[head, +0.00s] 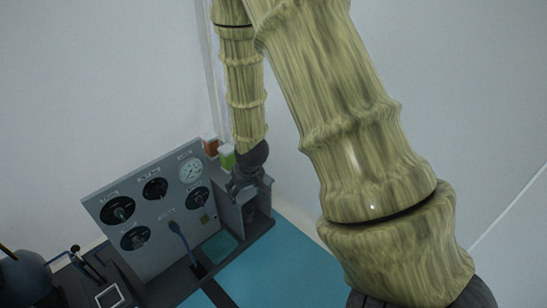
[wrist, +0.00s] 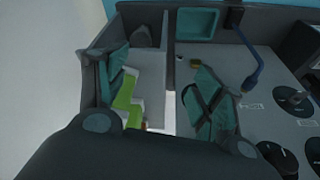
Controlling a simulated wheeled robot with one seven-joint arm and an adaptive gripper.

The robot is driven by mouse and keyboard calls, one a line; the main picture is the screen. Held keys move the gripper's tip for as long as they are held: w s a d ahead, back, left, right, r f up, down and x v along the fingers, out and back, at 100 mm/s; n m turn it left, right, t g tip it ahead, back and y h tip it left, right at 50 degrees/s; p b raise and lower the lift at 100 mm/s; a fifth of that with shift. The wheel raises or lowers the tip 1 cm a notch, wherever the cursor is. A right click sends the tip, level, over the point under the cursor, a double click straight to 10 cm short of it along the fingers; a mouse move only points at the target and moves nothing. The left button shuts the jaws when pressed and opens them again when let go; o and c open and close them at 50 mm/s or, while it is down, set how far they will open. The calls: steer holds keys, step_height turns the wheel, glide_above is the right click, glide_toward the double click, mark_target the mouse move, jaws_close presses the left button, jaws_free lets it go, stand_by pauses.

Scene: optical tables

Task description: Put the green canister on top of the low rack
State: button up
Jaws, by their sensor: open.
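The green canister (head: 226,157) shows as a small green block with a pale top, behind the top edge of the gauge panel in the head view. In the wrist view a green and white shape (wrist: 126,97), likely the canister, is beside the left finger and partly hidden by it. My gripper (head: 240,188) points down beside the panel's right end. In the wrist view my gripper (wrist: 160,78) has its fingers spread apart, with nothing clasped. I cannot clearly pick out the low rack; a grey open-fronted box (head: 258,203) stands under my gripper.
The grey gauge panel (head: 150,190) leans left of my gripper. A blue-handled lever (head: 183,240) stands before it. A teal tray (wrist: 198,22) shows at the top of the wrist view. An orange-brown block (head: 211,146) is near the canister. The blue tabletop (head: 285,270) is bare at right.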

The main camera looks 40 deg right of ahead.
steer(key=s+a+f+g, duration=0.1)
steer(key=s+a+f, duration=0.3)
steer(key=s+f, duration=0.3)
steer(key=s+a+f+n+g, duration=0.1)
steer(key=s+a+f, duration=0.3)
steer(key=s+f, duration=0.3)
steer(key=s+a+f+n+g, duration=0.1)
steer(key=s+a+f, duration=0.3)
steer(key=s+f, duration=0.4)
steer(key=s, duration=0.7)
steer(key=shift+s+a+g+y, duration=0.2)
steer(key=shift+a+g+y, duration=0.1)
steer(key=shift+a, duration=0.05)
